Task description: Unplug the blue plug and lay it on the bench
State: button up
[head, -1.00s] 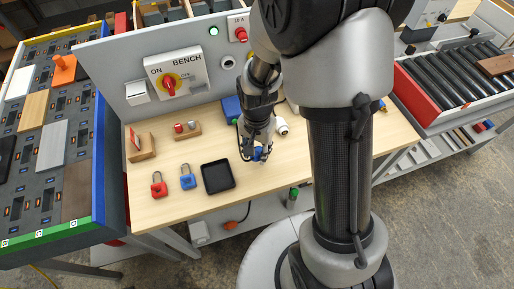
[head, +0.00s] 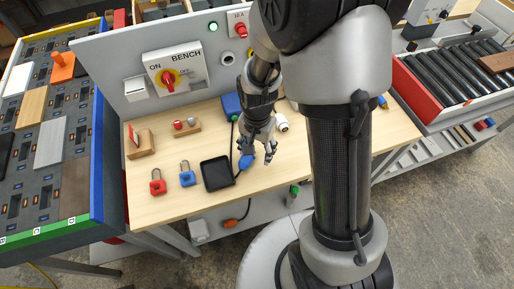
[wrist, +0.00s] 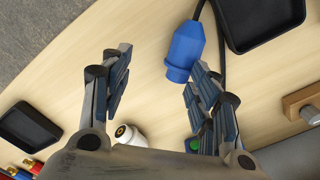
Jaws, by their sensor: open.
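The blue plug (head: 246,162) lies on the wooden bench (head: 155,207), just right of the black tray, with its dark cable running beside it. In the wrist view the plug (wrist: 186,48) is beside the tip of the right-hand finger, outside or at the edge of the gap. Whether they touch I cannot tell. My gripper (head: 262,153) is open and empty, low over the bench to the right of the plug. Both fingers (wrist: 155,75) show spread in the wrist view, with bare wood between them.
The black tray (head: 217,173), a blue padlock (head: 187,178) and a red padlock (head: 157,186) sit to the left. A blue box (head: 231,105) and a white cylindrical part (head: 282,122) are behind. A switch panel (head: 175,75) stands at the back. The front left bench is clear.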

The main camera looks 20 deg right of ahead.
jog(key=shift+r, duration=0.1)
notch_tip(320, 180, up, 12)
dwell(0.5)
dwell(0.5)
